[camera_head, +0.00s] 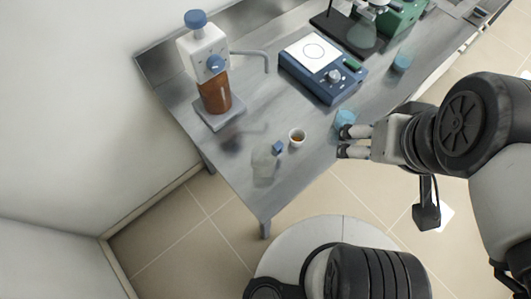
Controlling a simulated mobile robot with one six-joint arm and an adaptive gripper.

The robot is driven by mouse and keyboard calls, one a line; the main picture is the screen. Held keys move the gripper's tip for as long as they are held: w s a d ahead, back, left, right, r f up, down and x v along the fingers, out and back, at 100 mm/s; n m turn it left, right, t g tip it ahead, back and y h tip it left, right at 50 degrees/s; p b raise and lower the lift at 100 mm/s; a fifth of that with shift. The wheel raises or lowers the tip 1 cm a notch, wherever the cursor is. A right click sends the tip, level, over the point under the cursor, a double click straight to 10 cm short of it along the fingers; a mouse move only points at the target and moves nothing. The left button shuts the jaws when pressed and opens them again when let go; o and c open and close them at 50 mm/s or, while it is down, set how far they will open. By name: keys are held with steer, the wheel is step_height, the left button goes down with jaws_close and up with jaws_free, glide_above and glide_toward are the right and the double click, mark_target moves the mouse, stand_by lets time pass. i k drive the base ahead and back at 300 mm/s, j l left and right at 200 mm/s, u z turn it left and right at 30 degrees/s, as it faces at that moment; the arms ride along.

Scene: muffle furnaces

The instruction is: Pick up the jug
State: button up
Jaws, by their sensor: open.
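My gripper (342,141) is open and points left over the front right edge of the metal table, with nothing seen between its fingers. A light blue vessel (345,117) stands just beyond the upper finger, which overlaps its lower edge in the picture; I cannot tell if they touch. A clear, faint vessel (264,164) stands near the table's front left corner, left of my gripper, with a small blue piece (278,147) beside or on it. I cannot tell for sure which of these vessels is the jug.
A dispenser bottle (213,75), a blue hotplate (324,67), another blue vessel (402,62) and a flask on a stand (362,32) occupy the metal table (185,105). A wall borders its left side.

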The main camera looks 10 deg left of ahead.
mark_target(264, 155)
steer(key=k+j+u, duration=0.1)
steer(key=u, duration=0.25)
steer(key=j+u, duration=0.3)
steer(key=i+j+z, duration=0.15)
steer(key=j+z, duration=0.3)
steer(key=j, duration=0.55)
steer(key=j+z, duration=0.5)
steer(key=j, duration=0.5)
